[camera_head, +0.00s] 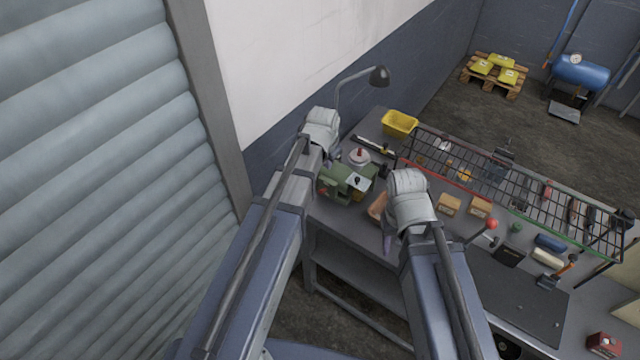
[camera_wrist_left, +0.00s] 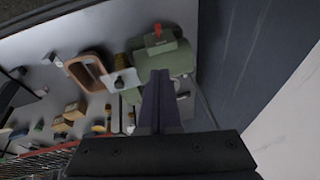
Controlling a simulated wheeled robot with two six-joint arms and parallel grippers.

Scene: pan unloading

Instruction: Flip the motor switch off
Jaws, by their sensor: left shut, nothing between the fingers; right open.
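A green machine (camera_head: 335,184) stands on the near left end of the workbench, and it also shows in the left wrist view (camera_wrist_left: 182,58). A small red lever-like part (camera_wrist_left: 158,30) sits on its side face; it looks like the switch, but its on or off position is too small to tell. My left gripper (camera_wrist_left: 159,74) is shut and empty, its tips over the green body, below the red part in the wrist view. Whether the tips touch the machine cannot be told. My right gripper (camera_head: 387,240) hangs at the bench's front edge, its fingers partly hidden by its wrist.
A wire rack (camera_head: 490,175) runs along the back of the workbench (camera_head: 345,226), with blocks and tools in front. A yellow bin (camera_head: 399,123) and a lamp (camera_head: 379,76) stand at the far left end, near the wall.

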